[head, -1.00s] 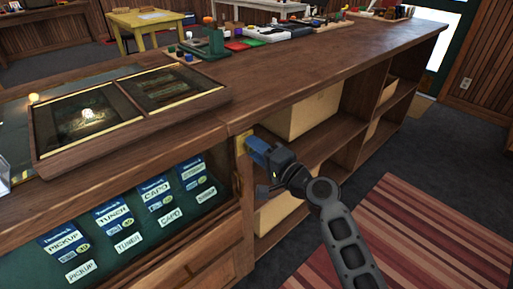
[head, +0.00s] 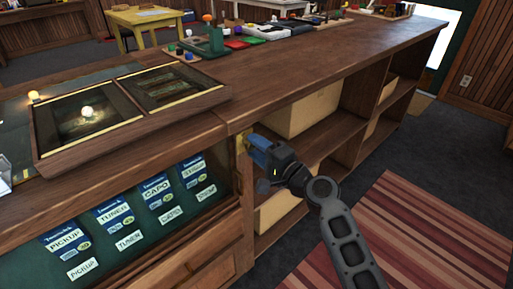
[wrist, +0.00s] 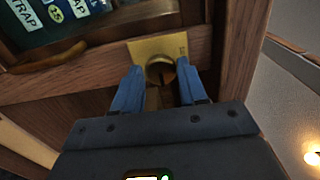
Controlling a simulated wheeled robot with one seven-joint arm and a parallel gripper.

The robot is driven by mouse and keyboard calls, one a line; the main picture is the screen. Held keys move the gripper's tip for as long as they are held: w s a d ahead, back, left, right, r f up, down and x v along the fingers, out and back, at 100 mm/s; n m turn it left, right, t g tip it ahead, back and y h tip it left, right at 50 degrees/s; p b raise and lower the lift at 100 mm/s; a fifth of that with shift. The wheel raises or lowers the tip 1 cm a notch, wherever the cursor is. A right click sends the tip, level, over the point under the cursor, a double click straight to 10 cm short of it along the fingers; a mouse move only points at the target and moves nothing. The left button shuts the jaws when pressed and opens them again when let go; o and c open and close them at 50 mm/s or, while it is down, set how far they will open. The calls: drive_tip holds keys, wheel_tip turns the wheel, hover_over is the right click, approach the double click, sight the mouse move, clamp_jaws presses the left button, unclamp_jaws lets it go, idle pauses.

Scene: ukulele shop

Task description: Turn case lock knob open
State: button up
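The case lock knob (wrist: 154,66) is a round brass knob on a square brass plate (wrist: 143,50), set in the wooden cabinet frame beside the display window. My gripper (wrist: 160,72) points straight at it, with one blue finger on each side of the knob. In the head view the blue fingers of my gripper (head: 250,148) reach the cabinet's corner post just under the counter edge. The plate (head: 241,145) shows there only as a yellow sliver and the knob is hidden.
The wooden counter (head: 290,95) overhangs just above my gripper. The glass-fronted case (head: 120,225) with blue packets and labels is to the left. Open shelves with boxes (head: 305,112) are to the right. The floor by the striped rug (head: 430,240) is clear.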

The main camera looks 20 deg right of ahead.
drive_tip(key=o, duration=0.3)
drive_tip(key=v, duration=0.7)
drive_tip(key=shift+s+b, duration=0.3)
drive_tip(key=shift+s, duration=0.05)
drive_tip(key=shift+r, duration=0.1)
drive_tip(key=s+f+n+g+h+p, duration=0.1)
drive_tip(key=s+f+n+h, duration=0.2)
drive_tip(key=s, duration=0.8)
drive_tip(key=s+f+n+g+h, duration=0.2)
drive_tip(key=s+f, duration=0.3)
drive_tip(key=s, duration=0.6)
drive_tip(key=s+a+r+n, duration=0.1)
drive_tip(key=s+r+n, duration=0.3)
drive_tip(key=s, duration=0.6)
drive_tip(key=s+a+r+n+p, duration=0.1)
drive_tip(key=s+a+r+n, duration=0.1)
drive_tip(key=s+r+n, duration=0.3)
drive_tip(key=s+r, duration=0.4)
drive_tip(key=s, duration=0.1)
drive_tip(key=shift+s+n+t+h, duration=0.15)
drive_tip(key=shift+n+t+h, duration=0.15)
